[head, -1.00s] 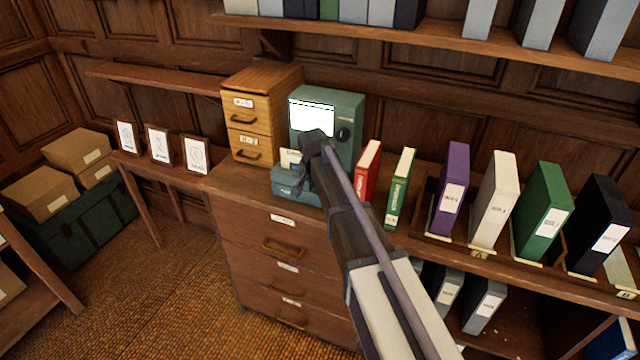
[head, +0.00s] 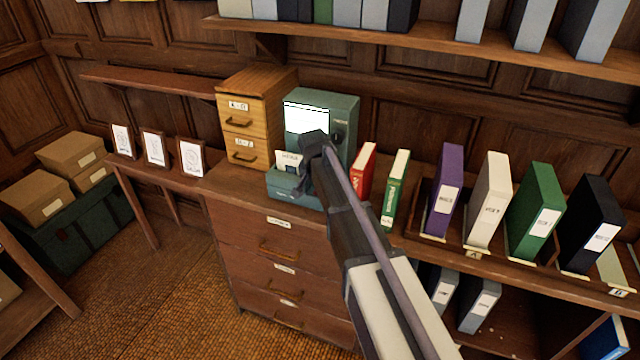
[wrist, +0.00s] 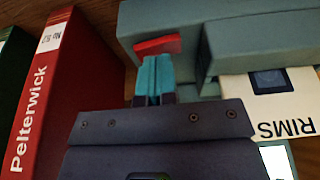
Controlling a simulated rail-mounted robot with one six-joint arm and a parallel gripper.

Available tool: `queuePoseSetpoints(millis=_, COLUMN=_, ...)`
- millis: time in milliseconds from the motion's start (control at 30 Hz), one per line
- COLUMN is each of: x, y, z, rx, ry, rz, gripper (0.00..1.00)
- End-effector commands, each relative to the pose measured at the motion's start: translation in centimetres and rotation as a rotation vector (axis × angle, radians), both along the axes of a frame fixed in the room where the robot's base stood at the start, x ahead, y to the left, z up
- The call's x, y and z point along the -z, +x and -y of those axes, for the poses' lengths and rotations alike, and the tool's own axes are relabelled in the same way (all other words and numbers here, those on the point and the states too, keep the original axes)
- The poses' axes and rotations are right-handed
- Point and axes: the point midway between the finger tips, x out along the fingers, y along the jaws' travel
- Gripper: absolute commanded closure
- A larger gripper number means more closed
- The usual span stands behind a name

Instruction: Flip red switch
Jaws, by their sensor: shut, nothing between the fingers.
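A red switch (wrist: 158,45) shows in the wrist view as a small tilted bar just beyond my fingertips. It lies by the grey-green housing of the reader (wrist: 160,18); whether the fingers touch it I cannot tell. My gripper (wrist: 157,62) has its teal fingers shut together and empty. In the head view the reader (head: 345,112), with a lit screen, stands on the cabinet, and my gripper (head: 308,188) is in front of its lower part. The switch is hidden behind my arm there.
A white card (wrist: 275,105) marked RIMS sits in the reader's lower part. A red binder (wrist: 50,85) stands close beside my gripper, with a green binder (head: 396,188) next to it. A wooden drawer box (head: 255,115) stands left of the reader.

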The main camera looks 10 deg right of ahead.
Motion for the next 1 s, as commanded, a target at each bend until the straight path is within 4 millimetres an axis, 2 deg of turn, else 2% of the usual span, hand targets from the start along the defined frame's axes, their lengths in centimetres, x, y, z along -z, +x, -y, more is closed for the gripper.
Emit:
queuePoseSetpoints(millis=167, x=-2.6, y=0.1, z=-0.1, rx=0.000, ry=0.000, rz=0.000, gripper=1.00)
queuePoseSetpoints(millis=500, x=-10.7, y=-0.8, z=-1.8, rx=0.000, ry=0.000, rz=0.000, gripper=1.00)
queuePoseSetpoints(millis=600, x=-12.5, y=-1.1, z=-2.4, rx=0.000, ry=-0.001, rz=-0.001, gripper=1.00)
queuePoseSetpoints(millis=733, x=-13.5, y=-1.3, z=-2.9, rx=0.001, ry=-0.001, rz=0.000, gripper=1.00)
queuePoseSetpoints(millis=1000, x=-13.3, y=-1.4, z=-3.0, rx=0.001, ry=-0.001, rz=0.000, gripper=1.00)
